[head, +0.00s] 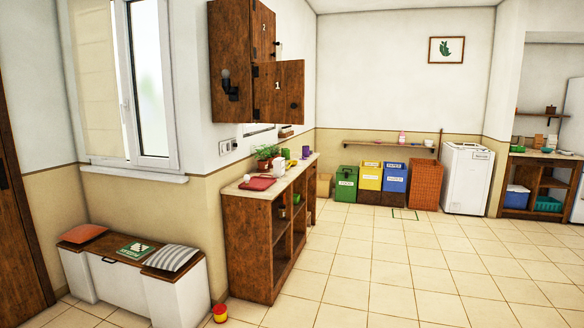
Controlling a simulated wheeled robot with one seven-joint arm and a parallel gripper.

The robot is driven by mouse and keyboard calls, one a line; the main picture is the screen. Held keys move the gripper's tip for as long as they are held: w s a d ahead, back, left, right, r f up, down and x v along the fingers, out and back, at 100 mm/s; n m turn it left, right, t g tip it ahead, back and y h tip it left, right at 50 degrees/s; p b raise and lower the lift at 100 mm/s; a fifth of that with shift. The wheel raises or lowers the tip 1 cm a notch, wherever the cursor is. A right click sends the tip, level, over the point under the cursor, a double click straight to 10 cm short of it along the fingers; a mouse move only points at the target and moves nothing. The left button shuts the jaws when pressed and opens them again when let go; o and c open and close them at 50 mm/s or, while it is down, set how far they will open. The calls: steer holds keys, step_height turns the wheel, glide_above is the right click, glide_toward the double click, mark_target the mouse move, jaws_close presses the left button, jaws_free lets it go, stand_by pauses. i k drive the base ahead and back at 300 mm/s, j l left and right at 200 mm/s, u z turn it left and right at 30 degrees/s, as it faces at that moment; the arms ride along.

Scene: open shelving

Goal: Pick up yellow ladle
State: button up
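I cannot make out a yellow ladle in the head view. The brown open shelving unit (250,226) stands against the left wall with its light worktop and open compartments. Some small things sit inside the compartments, too small or dark to tell. My gripper is not in view.
A white bench (128,285) with cushions stands at the left. A small red and yellow object (219,313) lies on the floor near the shelving. A wall cabinet door (279,91) hangs open above the worktop.

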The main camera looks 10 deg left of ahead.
mark_target(293, 162)
steer(key=i, duration=3.65)
steer(key=i+u, duration=0.1)
steer(key=i, duration=0.35)
steer(key=i+l+u, duration=0.1)
steer(key=i, duration=0.4)
steer(key=i+l+u, duration=0.1)
steer(key=i, duration=0.35)
steer(key=i+l+u, duration=0.1)
steer(key=i+l, duration=0.15)
steer(key=i, duration=0.2)
steer(key=i+l+u, duration=0.15)
steer(key=i+u, duration=0.25)
steer(key=i+l+u, duration=0.25)
steer(key=u, duration=0.15)
steer(key=i+l+u, duration=0.25)
steer(key=u, duration=0.15)
steer(key=i+l+u, duration=0.15)
steer(key=l+u, duration=0.25)
steer(key=i+l+u, duration=0.15)
steer(key=l+u, duration=0.3)
steer(key=l, duration=0.1)
